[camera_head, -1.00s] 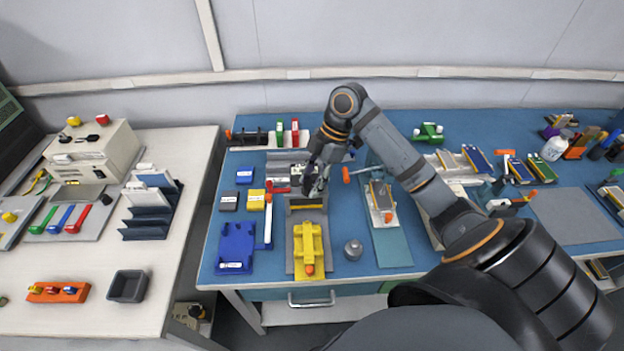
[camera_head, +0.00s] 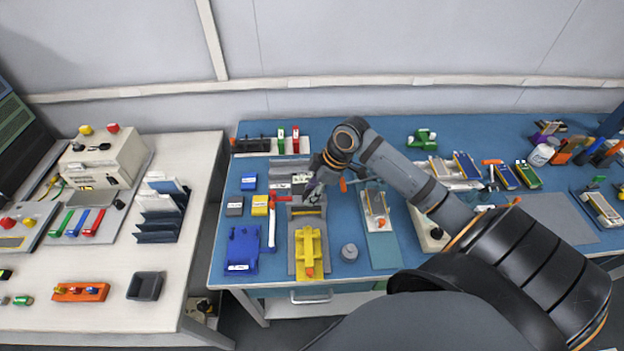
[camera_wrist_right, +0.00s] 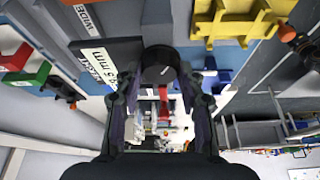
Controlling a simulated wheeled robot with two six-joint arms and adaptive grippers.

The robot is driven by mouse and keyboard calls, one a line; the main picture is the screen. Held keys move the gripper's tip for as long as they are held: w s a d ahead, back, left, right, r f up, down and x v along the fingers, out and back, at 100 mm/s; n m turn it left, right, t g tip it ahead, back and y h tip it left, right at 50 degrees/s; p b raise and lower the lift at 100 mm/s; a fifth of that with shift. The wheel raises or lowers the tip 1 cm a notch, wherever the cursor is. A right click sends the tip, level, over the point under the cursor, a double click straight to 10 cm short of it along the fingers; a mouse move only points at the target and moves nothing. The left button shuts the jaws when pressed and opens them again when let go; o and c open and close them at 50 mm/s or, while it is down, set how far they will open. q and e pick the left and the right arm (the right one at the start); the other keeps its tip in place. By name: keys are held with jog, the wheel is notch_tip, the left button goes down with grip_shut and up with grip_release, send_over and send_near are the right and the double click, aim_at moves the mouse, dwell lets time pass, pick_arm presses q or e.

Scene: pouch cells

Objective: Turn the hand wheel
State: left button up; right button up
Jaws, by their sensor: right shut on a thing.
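The hand wheel looks to be the dark round knob (camera_wrist_right: 160,68) between my fingertips in the right wrist view. My right gripper (camera_wrist_right: 160,88) is shut on it, with one finger on each side. In the head view my right gripper (camera_head: 309,190) is over the grey fixture, just behind the yellow piece (camera_head: 310,250). The hand and wrist hide the knob there, and I cannot tell how far it is turned. My left gripper is not in view.
A blue block (camera_head: 243,248), a red-and-white tool (camera_head: 272,225) and small labelled blocks lie left of the fixture. A grey round weight (camera_head: 349,252) and a long plate (camera_head: 381,250) lie to its right. A white bench (camera_head: 110,260) stands at left.

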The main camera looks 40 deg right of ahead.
dwell(0.4)
jog(key=o, duration=1.2)
jog(key=v, duration=0.6)
jog(key=shift+d+f, duration=0.1)
jog(key=shift+d, duration=0.05)
jog(key=shift+s+r, duration=0.2)
jog(key=shift+r, duration=0.6)
jog(key=shift+d, duration=0.1)
